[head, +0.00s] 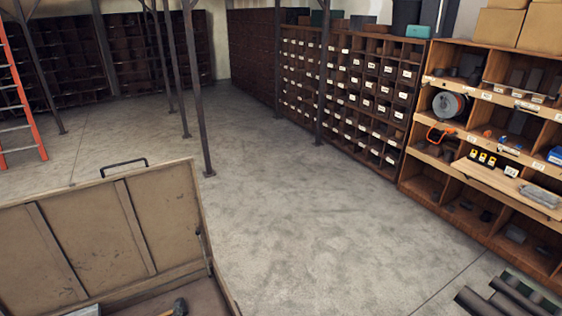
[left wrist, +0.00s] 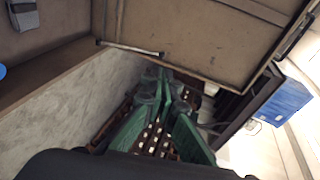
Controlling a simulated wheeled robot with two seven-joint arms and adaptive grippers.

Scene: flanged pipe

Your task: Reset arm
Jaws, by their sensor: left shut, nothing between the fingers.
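My left gripper (left wrist: 166,88) shows in the left wrist view. Its green fingers come up from the bottom and their dark tips meet in the middle. The fingers are shut with nothing between them. A brown chest panel (left wrist: 205,32) lies beyond the fingertips in that view; I cannot tell the exact gap. In the head view I make out neither gripper clearly. My right gripper is in neither view. The open wooden chest (head: 95,240) stands at the lower left of the head view, with its lid raised.
A shelf (head: 455,195) with tools and a cable reel (head: 449,104) stands at the right. Dark pipes (head: 505,298) lie at the lower right. Thin metal posts (head: 200,110) and an orange ladder (head: 22,100) stand at the left. The middle concrete floor (head: 300,215) is clear.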

